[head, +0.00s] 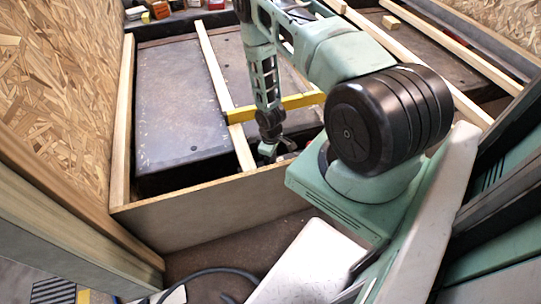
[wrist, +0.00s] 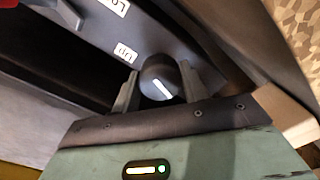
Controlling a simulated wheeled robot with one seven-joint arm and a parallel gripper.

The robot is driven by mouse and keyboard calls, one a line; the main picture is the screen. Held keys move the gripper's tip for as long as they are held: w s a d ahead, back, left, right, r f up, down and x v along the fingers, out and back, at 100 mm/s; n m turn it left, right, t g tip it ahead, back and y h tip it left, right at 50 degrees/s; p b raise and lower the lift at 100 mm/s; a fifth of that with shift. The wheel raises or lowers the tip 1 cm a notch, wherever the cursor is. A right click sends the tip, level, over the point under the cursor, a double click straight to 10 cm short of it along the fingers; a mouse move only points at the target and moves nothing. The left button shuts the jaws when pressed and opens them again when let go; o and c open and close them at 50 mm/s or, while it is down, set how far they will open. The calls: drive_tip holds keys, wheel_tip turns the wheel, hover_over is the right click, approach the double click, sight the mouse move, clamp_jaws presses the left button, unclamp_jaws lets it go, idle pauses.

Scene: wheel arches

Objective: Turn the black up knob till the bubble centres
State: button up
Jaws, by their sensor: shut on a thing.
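The black knob (wrist: 160,78) with a white pointer line sits beside a white label reading "Up" (wrist: 125,52) in the wrist view. The pointer slants down to the right. My gripper (wrist: 158,88) has one finger on each side of the knob and is shut on it. In the head view my gripper (head: 277,150) reaches down behind the near board, and the knob is hidden there. A yellow bar (head: 290,102), perhaps the level, lies across the wooden rails. I cannot make out a bubble on it.
A second label reading "Lo" (wrist: 117,5) is on the same grey panel, near a red part. Wooden rails (head: 222,85) run over dark panels. A near board (head: 215,212) and a chipboard wall (head: 65,90) close in the space around my arm.

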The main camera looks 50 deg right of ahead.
drive_tip(key=m+p, duration=0.1)
drive_tip(key=m, duration=0.6)
drive_tip(key=m+p, duration=0.1)
drive_tip(key=m, duration=0.5)
drive_tip(key=shift+m, duration=0.4)
drive_tip(key=m+p, duration=0.1)
drive_tip(key=m, duration=1.2)
drive_tip(key=shift+p, duration=0.35)
drive_tip(key=shift+m, duration=0.4)
drive_tip(key=o, duration=1)
